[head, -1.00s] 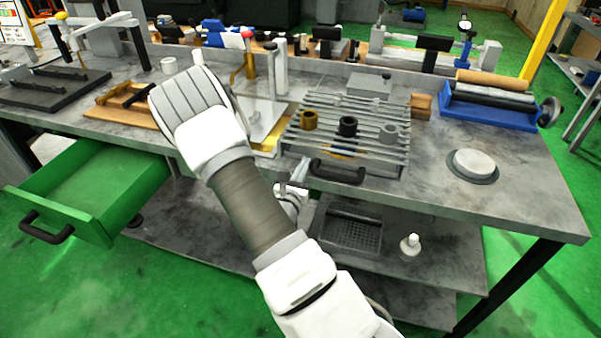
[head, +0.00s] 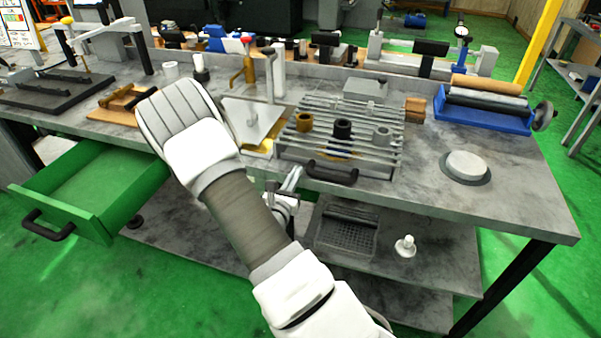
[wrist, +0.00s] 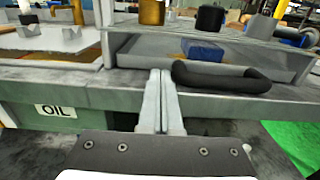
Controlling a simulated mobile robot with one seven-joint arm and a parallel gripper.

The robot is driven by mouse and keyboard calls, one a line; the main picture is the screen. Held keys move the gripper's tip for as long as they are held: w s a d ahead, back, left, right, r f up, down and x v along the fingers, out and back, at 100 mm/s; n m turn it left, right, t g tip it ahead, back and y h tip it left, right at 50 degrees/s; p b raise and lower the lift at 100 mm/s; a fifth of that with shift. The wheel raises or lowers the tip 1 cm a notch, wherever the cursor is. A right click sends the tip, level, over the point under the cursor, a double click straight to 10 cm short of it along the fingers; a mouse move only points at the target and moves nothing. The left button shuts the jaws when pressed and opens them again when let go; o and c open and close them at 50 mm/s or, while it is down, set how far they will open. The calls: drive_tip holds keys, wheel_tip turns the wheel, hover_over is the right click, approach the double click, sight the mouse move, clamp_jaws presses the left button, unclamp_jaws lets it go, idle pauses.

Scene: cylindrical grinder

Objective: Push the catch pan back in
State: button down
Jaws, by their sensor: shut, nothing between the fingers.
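The catch pan is the shallow grey tray (wrist: 140,53) under the slatted rack, with a black bar handle (head: 332,170) on its front. In the wrist view the black handle (wrist: 222,77) sits near the bench's front edge, and a blue piece (wrist: 203,49) shows inside, behind the pan's front. My gripper (head: 297,173) is shut and empty, just left of the handle in the head view. In the wrist view my gripper's fingers (wrist: 161,76) point at the left part of the pan's front. I cannot tell whether they touch it.
The slatted rack (head: 360,115) carries several ring-shaped parts. A green drawer (head: 60,205) stands open at the left. A round grey disc (head: 466,166) lies on the bench to the right. A lower shelf (head: 440,275) is below my gripper.

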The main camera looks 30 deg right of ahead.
drive_tip(key=v, duration=1)
drive_tip(key=shift+s+a, duration=0.2)
drive_tip(key=shift+a, duration=0.05)
